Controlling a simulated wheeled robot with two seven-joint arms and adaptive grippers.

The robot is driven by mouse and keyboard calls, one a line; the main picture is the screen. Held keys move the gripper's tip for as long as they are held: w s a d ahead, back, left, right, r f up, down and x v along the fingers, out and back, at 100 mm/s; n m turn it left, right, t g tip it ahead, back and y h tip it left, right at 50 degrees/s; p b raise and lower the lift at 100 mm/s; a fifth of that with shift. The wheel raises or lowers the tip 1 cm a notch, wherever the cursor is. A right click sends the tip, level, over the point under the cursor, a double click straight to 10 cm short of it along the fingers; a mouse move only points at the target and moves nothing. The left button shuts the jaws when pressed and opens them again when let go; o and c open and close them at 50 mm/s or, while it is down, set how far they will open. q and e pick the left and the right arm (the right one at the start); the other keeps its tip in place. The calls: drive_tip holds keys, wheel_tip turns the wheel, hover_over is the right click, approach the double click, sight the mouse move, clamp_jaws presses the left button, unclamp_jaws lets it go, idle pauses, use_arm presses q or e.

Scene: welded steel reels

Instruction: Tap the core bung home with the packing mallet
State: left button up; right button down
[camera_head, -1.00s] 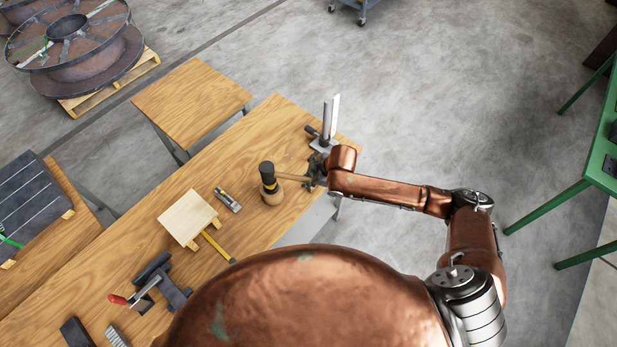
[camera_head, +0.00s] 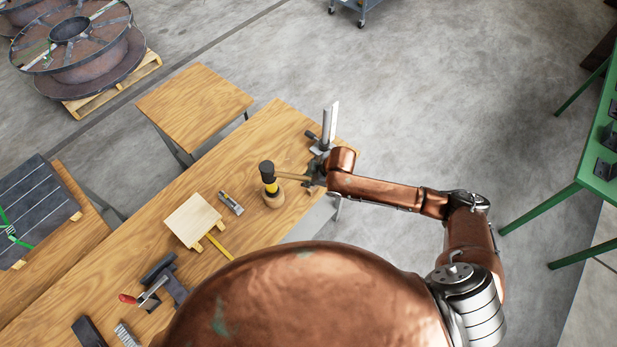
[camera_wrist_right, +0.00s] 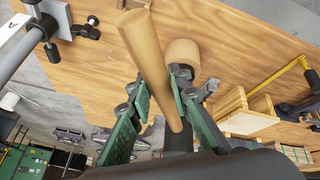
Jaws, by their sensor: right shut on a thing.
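The packing mallet (camera_head: 268,171) has a black head with a yellow lower part and a wooden handle. Its head stands upright right over a round wooden block (camera_head: 273,201) on the bench; I cannot tell whether they touch. My right gripper (camera_head: 309,179) is shut on the handle, right of the head. In the right wrist view, the green-padded fingers of the gripper (camera_wrist_right: 158,84) close around the handle (camera_wrist_right: 142,42), with the round wooden block (camera_wrist_right: 182,54) behind. I cannot make out the core bung as a separate piece. My left gripper is not in view.
A metal stand with an upright plate (camera_head: 330,122) is close behind my right gripper. Left of the mallet lie a small tool (camera_head: 231,203), a wooden board (camera_head: 192,220) and a red-handled clamp (camera_head: 150,292). The bench (camera_head: 225,165) is clear behind the mallet.

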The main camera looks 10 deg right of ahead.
drive_tip(key=shift+s+f+p, duration=0.15)
drive_tip(key=shift+f+p, duration=0.8)
drive_tip(key=shift+p, duration=0.25)
drive_tip(key=shift+r, duration=3.2)
